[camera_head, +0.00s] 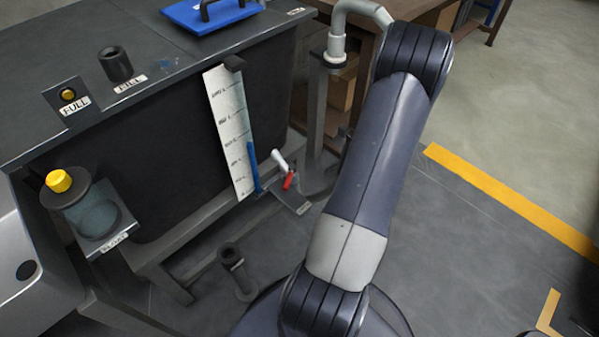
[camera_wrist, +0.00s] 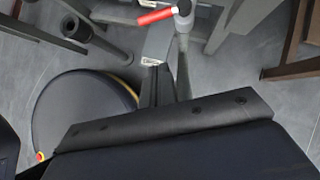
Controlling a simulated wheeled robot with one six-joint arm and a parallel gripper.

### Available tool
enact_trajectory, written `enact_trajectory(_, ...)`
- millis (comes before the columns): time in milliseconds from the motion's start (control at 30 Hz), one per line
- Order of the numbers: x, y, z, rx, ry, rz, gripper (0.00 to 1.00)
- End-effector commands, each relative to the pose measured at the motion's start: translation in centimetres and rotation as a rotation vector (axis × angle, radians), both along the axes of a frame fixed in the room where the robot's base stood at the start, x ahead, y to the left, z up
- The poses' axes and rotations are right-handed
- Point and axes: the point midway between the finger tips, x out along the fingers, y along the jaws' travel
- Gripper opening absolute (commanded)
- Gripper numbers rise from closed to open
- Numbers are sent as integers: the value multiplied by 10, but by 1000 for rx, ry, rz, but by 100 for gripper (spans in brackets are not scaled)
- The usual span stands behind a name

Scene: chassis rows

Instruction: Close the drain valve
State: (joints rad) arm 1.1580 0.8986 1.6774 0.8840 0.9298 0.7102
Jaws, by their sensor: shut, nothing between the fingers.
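The drain valve's red handle (camera_head: 288,181) is low beside the tank's right end, below a short pale piece. In the wrist view the red handle (camera_wrist: 155,16) lies at the top, pointing left from a round grey fitting (camera_wrist: 183,14). A small label plate (camera_head: 303,208) sits just below the valve in the head view. My gripper (camera_wrist: 163,72) shows in the wrist view as dark, narrow fingers close together and empty, below the handle and apart from it in the picture. In the head view my gripper is hidden.
The tank (camera_head: 150,150) has a white level gauge (camera_head: 230,130) left of the valve. A bent grey pipe (camera_head: 337,45) rises behind, beside a wooden bench (camera_head: 365,40). The floor right of the yellow line (camera_head: 510,200) is largely clear.

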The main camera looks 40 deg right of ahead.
Motion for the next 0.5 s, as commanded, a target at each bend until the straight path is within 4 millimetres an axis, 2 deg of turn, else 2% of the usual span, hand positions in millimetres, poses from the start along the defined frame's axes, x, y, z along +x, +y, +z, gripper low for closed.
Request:
enact_trajectory(167,7,6,-11,14,-3,-1,0)
enact_trajectory(500,44,31,-67,12,-2,1,0)
